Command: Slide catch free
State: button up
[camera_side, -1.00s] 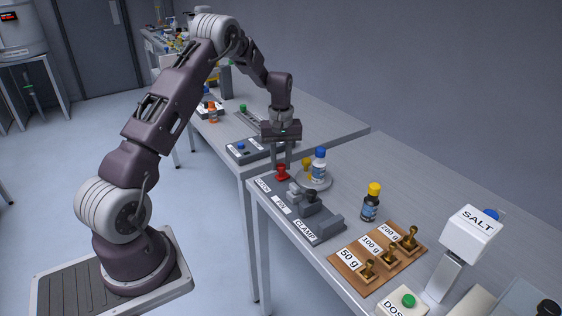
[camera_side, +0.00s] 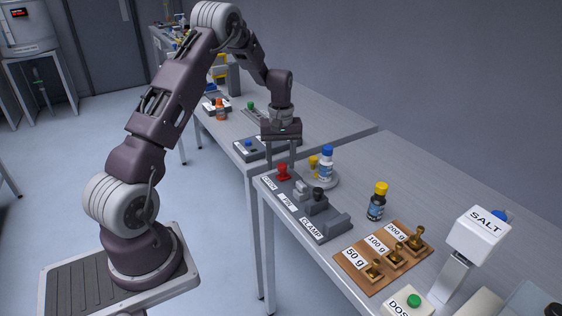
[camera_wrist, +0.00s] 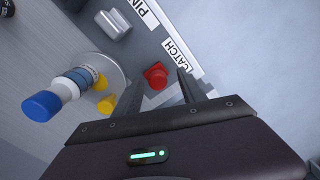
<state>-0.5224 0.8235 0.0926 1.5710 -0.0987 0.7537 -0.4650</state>
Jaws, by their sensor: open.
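The red catch knob (camera_side: 283,173) stands on the grey fixture (camera_side: 336,233), beside its CATCH label (camera_side: 268,183). My gripper (camera_side: 281,163) points down over it with its fingers apart. In the wrist view, the red knob (camera_wrist: 156,76) sits between the two fingertips of my gripper (camera_wrist: 161,72), close to the left finger. I cannot tell whether that finger touches it. The CATCH label (camera_wrist: 180,53) lies just beyond the right fingertip.
The PIN part (camera_wrist: 113,24) and the black-topped clamp (camera_side: 318,195) share the fixture. A blue-capped bottle (camera_side: 327,168) and a yellow knob (camera_side: 313,161) stand close behind my gripper. A yellow-capped bottle (camera_side: 377,203) and brass weights on a wooden board (camera_side: 352,275) are farther right.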

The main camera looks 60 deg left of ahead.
aim_at(281, 165)
notch_tip(281, 165, up, 7)
jog(key=shift+f, duration=0.1)
jog(key=s+d+r+m+t, duration=0.1)
jog(key=s+d+r+m, duration=0.2)
jog(key=d+r, duration=0.4)
jog(key=s+d+r+m+t, duration=0.15)
jog(key=s+d+r, duration=0.25)
jog(key=d+r, duration=0.4)
jog(key=s+d+m+t, duration=0.1)
jog(key=s+d+m, duration=0.3)
jog(key=s, duration=0.5)
jog(key=s+d+m+t, duration=0.2)
jog(key=s+d+m, duration=0.2)
jog(key=s, duration=0.6)
jog(key=d, duration=0.2)
jog(key=shift+d+r, duration=0.3)
jog(key=shift+r, duration=0.1)
